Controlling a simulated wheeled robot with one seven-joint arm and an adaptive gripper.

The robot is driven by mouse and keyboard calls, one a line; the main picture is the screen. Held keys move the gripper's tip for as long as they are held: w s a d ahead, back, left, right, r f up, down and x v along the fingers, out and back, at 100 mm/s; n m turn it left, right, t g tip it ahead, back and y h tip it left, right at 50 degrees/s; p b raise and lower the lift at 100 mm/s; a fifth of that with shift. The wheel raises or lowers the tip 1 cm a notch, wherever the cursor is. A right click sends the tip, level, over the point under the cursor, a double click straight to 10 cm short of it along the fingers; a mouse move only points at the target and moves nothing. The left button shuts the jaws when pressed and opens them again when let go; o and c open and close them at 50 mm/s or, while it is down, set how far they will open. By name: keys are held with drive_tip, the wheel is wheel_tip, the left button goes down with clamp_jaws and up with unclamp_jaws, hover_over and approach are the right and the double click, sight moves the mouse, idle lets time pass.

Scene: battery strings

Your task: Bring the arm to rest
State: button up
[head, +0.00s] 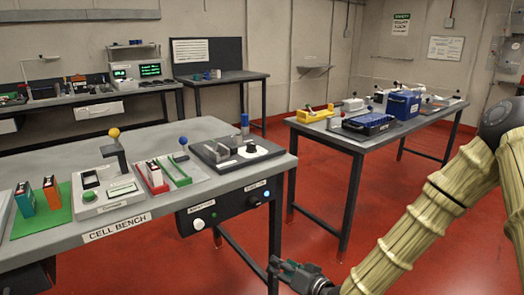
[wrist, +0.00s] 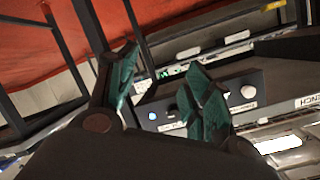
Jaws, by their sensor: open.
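My gripper (head: 290,274) is low at the bottom of the head view, in front of the cell bench's right leg. My arm (head: 420,220), in a ribbed yellowish cover, comes down to it from the right edge. In the wrist view the two green-tipped fingers of my gripper (wrist: 165,95) stand apart with nothing between them. Beyond the fingers is the dark control box (wrist: 245,92) under the bench. I cannot tell the exact gap between the gripper and the bench leg.
The cell bench (head: 228,130) holds a dark tester (head: 235,150), red and green trays (head: 165,175) and cells on a green mat (head: 60,215). A second table (head: 350,140) carries blue cases (head: 402,104) and a yellow tray (head: 314,114). Red floor (head: 285,240) lies open between them.

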drive_tip(key=s+d+f+g+h, duration=0.3)
drive_tip(key=s+d+f+g, duration=0.15)
drive_tip(key=s+f, duration=0.85)
drive_tip(key=s+d+f+g+h, duration=0.3)
drive_tip(key=s+d+f+g, duration=0.15)
drive_tip(key=s+f, duration=0.85)
drive_tip(key=s+d+f+g+h, duration=0.25)
drive_tip(key=s+d, duration=0.45)
drive_tip(key=s, duration=0.5)
wheel_tip(320, 180, up, 19)
drive_tip(key=p, duration=1.9)
drive_tip(key=shift+w+a, duration=0.3)
drive_tip(key=shift+f, duration=0.15)
